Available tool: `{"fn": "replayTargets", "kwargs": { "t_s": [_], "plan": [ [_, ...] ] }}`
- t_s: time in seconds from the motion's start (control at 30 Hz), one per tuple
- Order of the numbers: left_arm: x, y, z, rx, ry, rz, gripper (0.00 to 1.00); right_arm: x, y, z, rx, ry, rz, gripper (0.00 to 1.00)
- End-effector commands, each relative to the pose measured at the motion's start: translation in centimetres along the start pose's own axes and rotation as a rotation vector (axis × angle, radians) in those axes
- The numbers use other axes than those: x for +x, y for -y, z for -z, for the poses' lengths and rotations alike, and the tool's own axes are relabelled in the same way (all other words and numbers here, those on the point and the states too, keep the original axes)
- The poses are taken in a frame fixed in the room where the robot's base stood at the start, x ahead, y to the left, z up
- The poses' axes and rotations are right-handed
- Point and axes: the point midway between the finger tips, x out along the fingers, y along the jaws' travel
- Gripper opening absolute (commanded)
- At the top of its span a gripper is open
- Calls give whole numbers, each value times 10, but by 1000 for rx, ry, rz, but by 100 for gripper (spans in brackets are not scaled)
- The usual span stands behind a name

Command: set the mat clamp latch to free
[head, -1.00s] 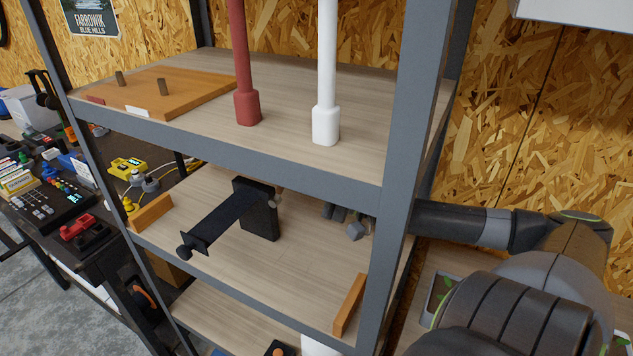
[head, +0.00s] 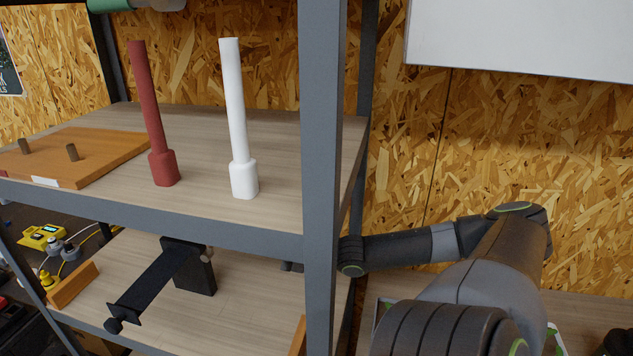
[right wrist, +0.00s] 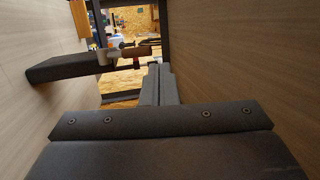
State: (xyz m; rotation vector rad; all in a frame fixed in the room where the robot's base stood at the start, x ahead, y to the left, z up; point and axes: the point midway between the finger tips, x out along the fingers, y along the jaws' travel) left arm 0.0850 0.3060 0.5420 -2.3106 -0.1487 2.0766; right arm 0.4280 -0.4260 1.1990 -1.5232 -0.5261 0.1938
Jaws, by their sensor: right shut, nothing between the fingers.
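The fitting that looks like the mat clamp, a black upright block (head: 196,272) with a long black bar (head: 150,285) ending in a round knob, stands on the middle shelf. A small grey-brown peg (head: 208,251) sticks out at its upper right; I cannot tell the latch setting. In the right wrist view a black body (right wrist: 65,67) is at left with a brownish cylinder (right wrist: 136,52) by it. My right gripper (right wrist: 158,84) is shut and empty, its tips just short of the cylinder. In the head view the grey post mostly hides it. My left gripper is not in view.
The grey shelf post (head: 322,150) stands in front of my right forearm. The upper shelf holds a red post (head: 160,120), a white post (head: 238,120) and an orange board (head: 85,150) with two pegs. An orange block (head: 72,286) lies at the middle shelf's left.

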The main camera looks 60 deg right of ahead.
Motion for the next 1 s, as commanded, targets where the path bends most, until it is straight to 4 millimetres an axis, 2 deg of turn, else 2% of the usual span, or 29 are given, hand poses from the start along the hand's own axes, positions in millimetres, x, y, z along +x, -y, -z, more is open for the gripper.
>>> {"fn": "replayTargets", "kwargs": {
  "t_s": [0.5, 0.7, 1.0],
  "plan": [
    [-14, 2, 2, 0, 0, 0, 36, -84, 0, 0, 0, -2, -6, 0],
    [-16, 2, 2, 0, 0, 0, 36, -112, 0, 0, 0, -1, -3, 0],
    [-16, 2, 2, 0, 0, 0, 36, -125, 0, 0, 0, 1, 0, 0]
  ]
}}
